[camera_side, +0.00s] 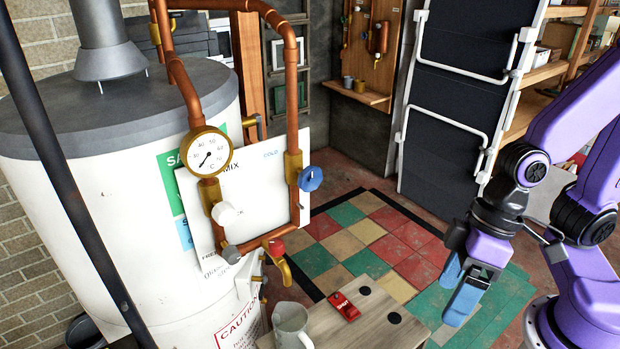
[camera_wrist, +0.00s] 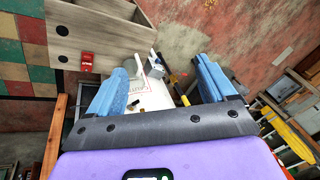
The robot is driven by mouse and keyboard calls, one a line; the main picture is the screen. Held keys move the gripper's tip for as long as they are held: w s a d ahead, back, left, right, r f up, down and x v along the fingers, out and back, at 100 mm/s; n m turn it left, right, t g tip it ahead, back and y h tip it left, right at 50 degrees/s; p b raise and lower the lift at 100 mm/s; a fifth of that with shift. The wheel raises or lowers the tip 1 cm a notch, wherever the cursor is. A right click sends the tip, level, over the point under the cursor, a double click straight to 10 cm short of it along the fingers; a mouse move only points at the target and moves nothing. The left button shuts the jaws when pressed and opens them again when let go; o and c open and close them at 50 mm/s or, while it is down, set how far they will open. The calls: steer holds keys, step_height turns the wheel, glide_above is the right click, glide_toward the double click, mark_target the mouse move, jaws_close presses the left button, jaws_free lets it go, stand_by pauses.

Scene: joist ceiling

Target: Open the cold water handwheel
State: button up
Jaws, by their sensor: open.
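The cold water handwheel is the blue wheel (camera_side: 311,178) on the right copper pipe, beside the blue "COLD" lettering on a white panel (camera_side: 262,215). A white handwheel (camera_side: 225,214) sits on the left pipe below a round dial gauge (camera_side: 210,153). A red handle (camera_side: 277,247) is above the brass spout at the bottom. My gripper (camera_side: 463,287) has blue fingers and is open and empty, well to the right of the blue wheel and apart from it. The wrist view shows both fingers spread (camera_wrist: 160,92); I cannot make out the blue wheel there.
A wooden bench (camera_side: 365,325) below holds a red tag (camera_side: 343,306) and a pale jug (camera_side: 291,325). The white tank (camera_side: 75,240) stands behind the pipes. A dark panel with white rails (camera_side: 455,100) stands at the back. Open air lies between my gripper and the pipes.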

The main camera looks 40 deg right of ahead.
steer(key=w+a+m+t+y, duration=0.2)
steer(key=w+a+m+y, duration=0.1)
steer(key=a+m, duration=0.5)
steer(key=m+t+h, duration=0.7)
steer(key=m+t, duration=0.9)
steer(key=m, duration=1.1)
glide_toward(311, 180)
steer(key=w, duration=1)
steer(key=shift+w+d, duration=0.1)
steer(key=shift+w, duration=0.3)
steer(key=c, duration=1)
